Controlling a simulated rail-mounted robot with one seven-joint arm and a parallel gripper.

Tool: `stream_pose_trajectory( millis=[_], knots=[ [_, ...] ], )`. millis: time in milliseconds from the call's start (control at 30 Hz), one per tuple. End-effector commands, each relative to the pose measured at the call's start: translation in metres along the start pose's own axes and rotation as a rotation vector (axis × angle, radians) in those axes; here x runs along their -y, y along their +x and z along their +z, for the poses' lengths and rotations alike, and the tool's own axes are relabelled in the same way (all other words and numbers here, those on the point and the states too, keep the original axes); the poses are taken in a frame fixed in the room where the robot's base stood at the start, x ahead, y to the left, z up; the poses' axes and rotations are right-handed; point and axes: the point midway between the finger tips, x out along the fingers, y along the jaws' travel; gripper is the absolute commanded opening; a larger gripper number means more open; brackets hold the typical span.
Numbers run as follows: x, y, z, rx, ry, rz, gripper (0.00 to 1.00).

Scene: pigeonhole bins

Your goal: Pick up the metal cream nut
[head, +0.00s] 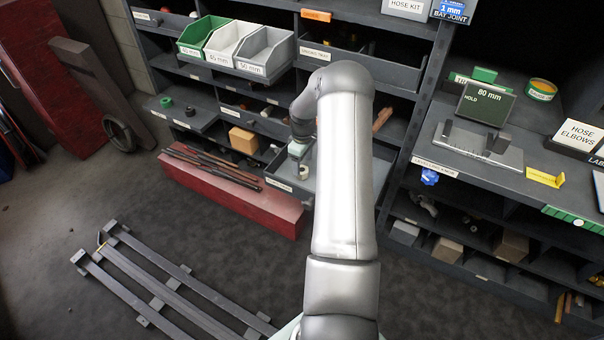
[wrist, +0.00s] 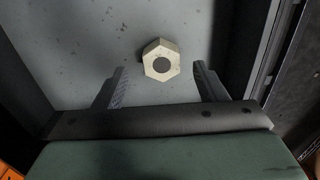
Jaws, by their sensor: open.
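The cream nut (wrist: 151,52) shows in the wrist view as a hexagonal piece with a dark round hole. It lies on a grey, speckled bin floor (wrist: 90,50). My gripper (wrist: 158,80) is open, with its two fingers apart and nothing between them. The nut is just beyond the fingertips, roughly centred between them.
Bin walls rise close on both sides in the wrist view. In the head view, shelving (head: 410,73) surrounds my arm. A red beam (head: 235,195) lies in front of the lower bins, and a cardboard box (head: 243,140) sits left of my wrist. Grey rails (head: 160,290) lie on the floor.

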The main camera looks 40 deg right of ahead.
Motion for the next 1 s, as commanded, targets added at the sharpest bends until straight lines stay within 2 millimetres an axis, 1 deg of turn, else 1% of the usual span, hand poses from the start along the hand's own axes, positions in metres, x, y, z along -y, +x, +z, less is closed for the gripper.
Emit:
stream_pose_trajectory(
  millis=[33, 100, 200, 433, 467, 500, 567, 600, 633, 867, 1000],
  knots=[
    [0.002, 0.011, -0.001, 0.0, -0.001, -0.003, 0.65],
    [0.003, 0.022, -0.001, 0.001, -0.001, -0.003, 0.65],
    [0.002, 0.032, -0.001, 0.0, 0.0, 0.0, 0.65],
    [0.002, 0.033, -0.001, 0.0, 0.0, 0.001, 0.65],
    [0.002, 0.033, -0.001, 0.0, 0.0, 0.001, 0.57],
    [0.002, 0.033, -0.001, 0.0, 0.0, 0.0, 0.46],
    [0.002, 0.033, -0.001, 0.0, 0.0, 0.0, 0.29],
    [0.002, 0.033, -0.001, 0.0, 0.0, 0.0, 0.18],
    [0.002, 0.033, -0.001, 0.0, 0.0, 0.0, 0.11],
    [0.002, 0.032, -0.001, -0.001, 0.0, 0.001, 0.11],
    [0.001, 0.028, -0.002, -0.001, 0.0, 0.002, 0.11]
  ],
)
